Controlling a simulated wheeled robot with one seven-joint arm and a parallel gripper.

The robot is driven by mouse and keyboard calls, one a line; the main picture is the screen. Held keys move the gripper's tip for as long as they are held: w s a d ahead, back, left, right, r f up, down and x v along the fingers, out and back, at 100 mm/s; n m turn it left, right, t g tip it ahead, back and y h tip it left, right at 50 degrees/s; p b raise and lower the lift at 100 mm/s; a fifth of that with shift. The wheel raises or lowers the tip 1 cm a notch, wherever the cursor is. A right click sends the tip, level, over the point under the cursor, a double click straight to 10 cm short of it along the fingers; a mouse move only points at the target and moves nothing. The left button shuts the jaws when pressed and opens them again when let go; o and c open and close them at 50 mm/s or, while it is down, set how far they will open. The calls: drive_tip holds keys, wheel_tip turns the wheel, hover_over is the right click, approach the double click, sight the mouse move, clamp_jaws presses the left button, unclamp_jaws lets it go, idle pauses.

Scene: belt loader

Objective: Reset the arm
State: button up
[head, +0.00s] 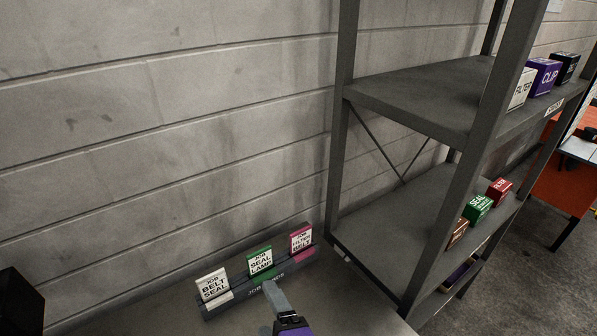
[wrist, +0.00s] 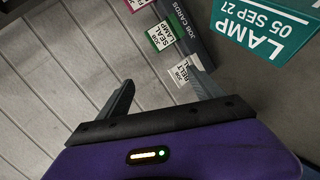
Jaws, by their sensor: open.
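My gripper (wrist: 166,88) is open in the wrist view, its two grey fingers apart with nothing held between them. In the head view my gripper (head: 276,298) shows only partly at the bottom edge, in front of the job card rack. The rack (head: 240,296) stands on a grey surface by the wall. It holds a white belt/seal card (head: 212,285), a green-topped seal/lamp card (head: 260,262) and a pink-topped filter/belt card (head: 301,239). In the wrist view the belt card (wrist: 186,71) appears beyond the fingers.
A teal lamp box (wrist: 262,33) shows at the upper right of the wrist view. A grey shelf unit (head: 415,95) stands at right, holding white filter, purple clip (head: 543,76) and black boxes above, and green seal (head: 477,208) and red filter (head: 499,191) boxes below.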

drive_tip(key=s+d+f+m+t+h+b, duration=0.1)
drive_tip(key=s+d+f+m+h+b, duration=0.1)
drive_tip(key=s+d+m, duration=0.7)
drive_tip(key=s+d+f+m+t+h+b, duration=0.1)
drive_tip(key=s+d+f+m+h+b, duration=0.2)
drive_tip(key=s+d+m, duration=0.7)
drive_tip(key=s+d+f, duration=0.1)
drive_tip(key=s+d, duration=0.5)
drive_tip(key=s, duration=0.3)
drive_tip(key=shift+f+m+h, duration=0.2)
drive_tip(key=shift+m+h, duration=0.1)
